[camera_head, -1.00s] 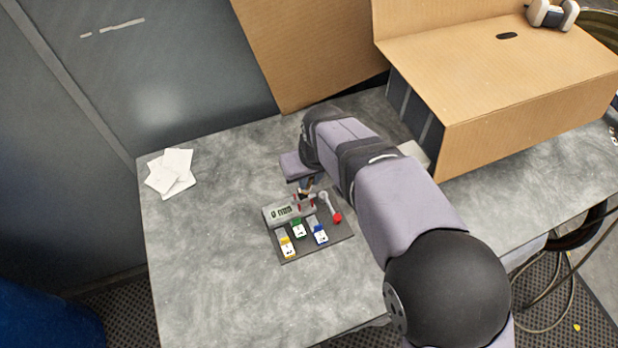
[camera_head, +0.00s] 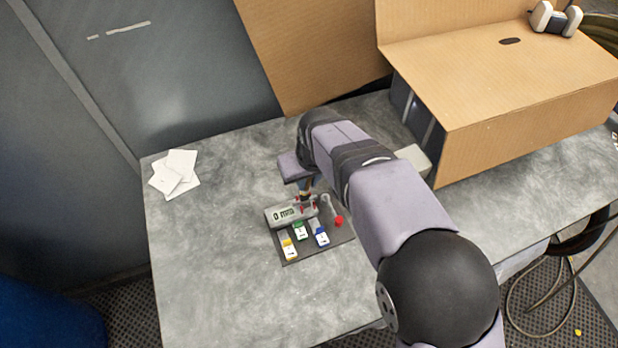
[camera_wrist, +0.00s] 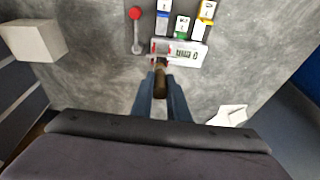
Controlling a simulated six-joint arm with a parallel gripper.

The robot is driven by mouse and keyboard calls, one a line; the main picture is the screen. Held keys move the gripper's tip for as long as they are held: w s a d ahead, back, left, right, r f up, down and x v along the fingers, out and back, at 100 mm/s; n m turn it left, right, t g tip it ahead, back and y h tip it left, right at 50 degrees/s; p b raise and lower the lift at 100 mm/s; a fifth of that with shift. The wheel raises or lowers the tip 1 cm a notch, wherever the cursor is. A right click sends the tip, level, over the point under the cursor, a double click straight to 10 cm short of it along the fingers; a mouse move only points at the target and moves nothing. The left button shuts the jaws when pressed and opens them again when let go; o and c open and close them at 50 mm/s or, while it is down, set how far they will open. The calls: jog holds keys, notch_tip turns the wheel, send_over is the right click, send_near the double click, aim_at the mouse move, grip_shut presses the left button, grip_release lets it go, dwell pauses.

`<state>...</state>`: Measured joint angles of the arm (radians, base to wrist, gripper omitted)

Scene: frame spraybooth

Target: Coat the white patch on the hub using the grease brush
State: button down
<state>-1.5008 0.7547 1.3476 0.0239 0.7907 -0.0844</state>
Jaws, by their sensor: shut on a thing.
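My gripper (camera_head: 305,188) is low over the back edge of a small dark board on the table. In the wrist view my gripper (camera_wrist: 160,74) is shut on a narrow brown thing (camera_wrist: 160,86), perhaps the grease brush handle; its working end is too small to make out. It is close to a grey unit (camera_head: 284,215) with a digital readout, near red parts at one end of it. The readout unit also shows in the wrist view (camera_wrist: 186,54). I cannot tell whether they touch. I cannot make out a hub or its white patch for certain.
The board (camera_head: 290,257) carries yellow (camera_head: 289,250), green (camera_head: 300,232) and blue (camera_head: 321,237) tagged pieces. A red-knobbed lever (camera_head: 338,221) stands at right. White papers (camera_head: 174,173) lie left; a cardboard box (camera_head: 525,110) stands right. The front-left table is clear.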

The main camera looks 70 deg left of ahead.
jog(key=shift+s, duration=0.35)
jog(key=shift+d, duration=0.3)
jog(key=shift+w+d, duration=0.1)
jog(key=shift+d, duration=0.2)
jog(key=shift+w+d+f, duration=0.1)
jog(key=shift+w, duration=0.2)
dwell(0.3)
jog(key=shift+w, duration=0.3)
jog(key=shift+w+a, duration=0.1)
jog(key=shift+a, duration=0.3)
jog(key=shift+a+p, duration=0.25)
jog(key=shift+p, duration=0.05)
jog(key=shift+s+a, duration=0.15)
jog(key=shift+s, duration=0.3)
jog(key=shift+s, duration=0.3)
dwell(0.4)
